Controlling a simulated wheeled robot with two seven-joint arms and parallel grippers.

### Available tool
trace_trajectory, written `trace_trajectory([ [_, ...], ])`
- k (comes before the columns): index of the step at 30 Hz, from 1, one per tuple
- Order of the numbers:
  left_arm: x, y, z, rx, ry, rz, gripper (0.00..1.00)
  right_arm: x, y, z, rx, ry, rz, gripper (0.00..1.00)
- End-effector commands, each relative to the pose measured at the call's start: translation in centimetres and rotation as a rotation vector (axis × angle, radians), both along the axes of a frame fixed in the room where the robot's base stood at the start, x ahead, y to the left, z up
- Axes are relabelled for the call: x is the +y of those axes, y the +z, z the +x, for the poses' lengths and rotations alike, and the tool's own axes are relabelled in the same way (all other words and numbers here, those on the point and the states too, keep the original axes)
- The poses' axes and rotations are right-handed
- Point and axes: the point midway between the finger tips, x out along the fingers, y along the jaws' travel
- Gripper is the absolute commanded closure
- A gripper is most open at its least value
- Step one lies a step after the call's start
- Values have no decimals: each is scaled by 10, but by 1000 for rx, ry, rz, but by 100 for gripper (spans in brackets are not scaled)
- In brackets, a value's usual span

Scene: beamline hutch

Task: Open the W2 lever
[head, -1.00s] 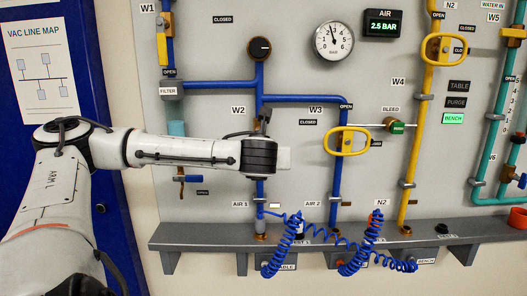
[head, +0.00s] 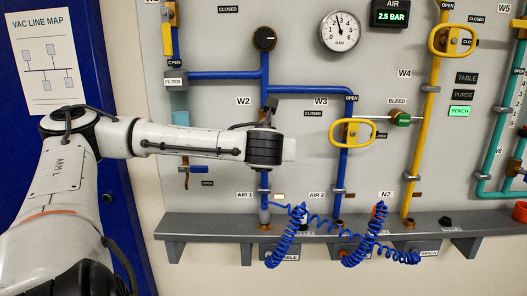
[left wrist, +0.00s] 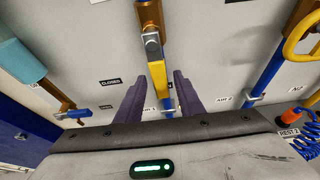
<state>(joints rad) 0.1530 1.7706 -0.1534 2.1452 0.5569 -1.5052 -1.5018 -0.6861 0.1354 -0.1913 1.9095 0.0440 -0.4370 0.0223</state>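The W2 lever is a yellow handle (left wrist: 157,72) on a brass valve body (left wrist: 148,14), seen in the left wrist view. It lies roughly along the pipe line, slightly tilted. My left gripper (left wrist: 161,80) is open, with one dark finger on each side of the handle. I see gaps beside the handle; contact is not clear. In the head view the W2 label (head: 243,101) and the valve's top (head: 271,104) show above my left wrist, which hides the handle. My right gripper is not in view.
The W3 yellow oval handle (head: 359,132) is to the right. A teal-topped pipe with a small lever (head: 185,170) is to the left. Below, a grey shelf (head: 200,224) carries coiled blue hoses (head: 290,235). The gauge (head: 339,31) and the AIR display (head: 398,13) are above.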

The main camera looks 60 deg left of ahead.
Motion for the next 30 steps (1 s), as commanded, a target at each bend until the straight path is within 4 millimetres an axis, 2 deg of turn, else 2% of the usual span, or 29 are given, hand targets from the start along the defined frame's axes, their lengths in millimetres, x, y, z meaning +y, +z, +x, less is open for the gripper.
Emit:
trace_trajectory([
  [9,-45,23,-28,0,-4,5,66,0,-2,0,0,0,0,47],
  [15,-69,34,-43,1,-2,5,66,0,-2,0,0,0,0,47],
  [21,-76,38,-49,2,0,3,66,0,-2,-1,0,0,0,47],
  [30,-76,38,-49,1,0,3,66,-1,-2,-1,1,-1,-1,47],
])
